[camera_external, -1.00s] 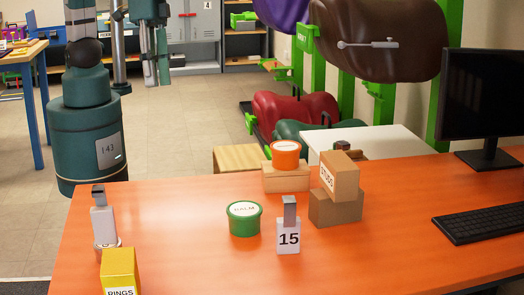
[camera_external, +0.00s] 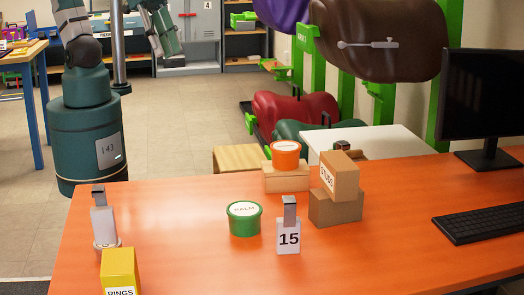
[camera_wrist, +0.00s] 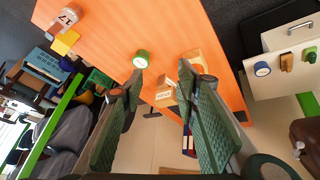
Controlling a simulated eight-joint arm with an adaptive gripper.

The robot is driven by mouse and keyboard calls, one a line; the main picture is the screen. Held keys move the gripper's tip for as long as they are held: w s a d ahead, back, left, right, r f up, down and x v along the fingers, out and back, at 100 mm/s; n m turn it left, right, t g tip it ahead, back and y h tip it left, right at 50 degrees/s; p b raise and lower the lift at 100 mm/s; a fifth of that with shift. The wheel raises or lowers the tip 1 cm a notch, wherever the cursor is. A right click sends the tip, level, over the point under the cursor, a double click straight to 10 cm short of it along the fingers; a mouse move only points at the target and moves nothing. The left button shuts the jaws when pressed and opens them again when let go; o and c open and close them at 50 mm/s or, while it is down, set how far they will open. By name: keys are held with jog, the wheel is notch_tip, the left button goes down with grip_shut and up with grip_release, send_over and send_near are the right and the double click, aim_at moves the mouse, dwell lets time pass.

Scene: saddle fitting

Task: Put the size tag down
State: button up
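A white size tag marked 15 (camera_external: 288,236) with a grey metal clip on top stands upright on the orange desk (camera_external: 380,255), right of a green tub (camera_external: 244,222). A second white tag with a metal clip (camera_external: 103,222) stands at the desk's left on a round base. In the wrist view, a white tag marked 17 (camera_wrist: 68,16) shows beside a yellow box (camera_wrist: 62,42). In the external view my arm is behind the desk, well away from both tags.
A yellow box (camera_external: 120,272) stands in front of the left tag. Stacked cardboard boxes (camera_external: 338,207) and an orange tub (camera_external: 285,155) on a box stand behind the 15 tag. A monitor (camera_external: 485,100) and keyboard (camera_external: 482,222) are at the right. The desk's front middle is clear.

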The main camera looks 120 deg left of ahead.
jog(key=s+a+f+m+t, duration=0.1)
jog(key=s+a, duration=0.4)
jog(key=shift+s+m+y, duration=0.3)
jog(key=shift+y, duration=0.1)
jog(key=shift+a+f, duration=0.1)
dwell(1.0)
